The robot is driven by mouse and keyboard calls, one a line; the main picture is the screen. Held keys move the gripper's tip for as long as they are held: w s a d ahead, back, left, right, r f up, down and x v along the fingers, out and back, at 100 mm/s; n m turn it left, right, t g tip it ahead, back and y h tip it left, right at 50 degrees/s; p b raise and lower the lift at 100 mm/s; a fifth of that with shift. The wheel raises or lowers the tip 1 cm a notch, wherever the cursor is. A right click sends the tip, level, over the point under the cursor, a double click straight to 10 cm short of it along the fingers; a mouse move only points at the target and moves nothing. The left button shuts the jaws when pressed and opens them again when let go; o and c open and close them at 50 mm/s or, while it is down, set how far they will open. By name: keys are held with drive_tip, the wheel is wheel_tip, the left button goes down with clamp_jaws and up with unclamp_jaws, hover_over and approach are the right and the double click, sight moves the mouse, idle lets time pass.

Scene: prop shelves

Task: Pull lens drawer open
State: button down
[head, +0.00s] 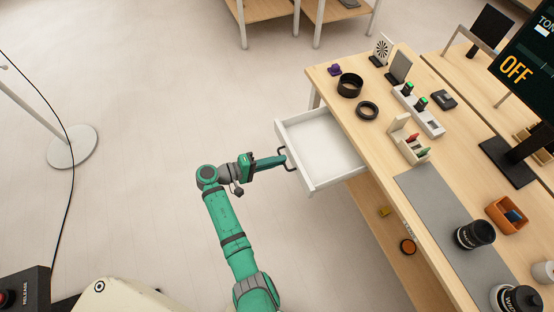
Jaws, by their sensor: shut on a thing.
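The lens drawer (325,148) is a white, shallow drawer that stands out from the left side of the wooden table. Its inside looks empty. Its dark handle (288,152) is on the front face, toward the left. My gripper (284,159) is at the handle and shut on it. The green arm reaches up to it from the lower middle. The fingertips are small in the view and partly merge with the handle.
The wooden table (345,122) carries two black rings, a charger with green-lit batteries, a grey mat (440,215), black lenses and an orange bin (507,214). A lower shelf (385,235) lies below. Open floor (180,90) is to the left, with a stand base (72,147).

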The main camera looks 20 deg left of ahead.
drive_tip(key=c, duration=1.9)
unclamp_jaws()
drive_tip(key=v, duration=1)
drive_tip(key=shift+s+a, duration=0.25)
drive_tip(key=shift+s, duration=0.05)
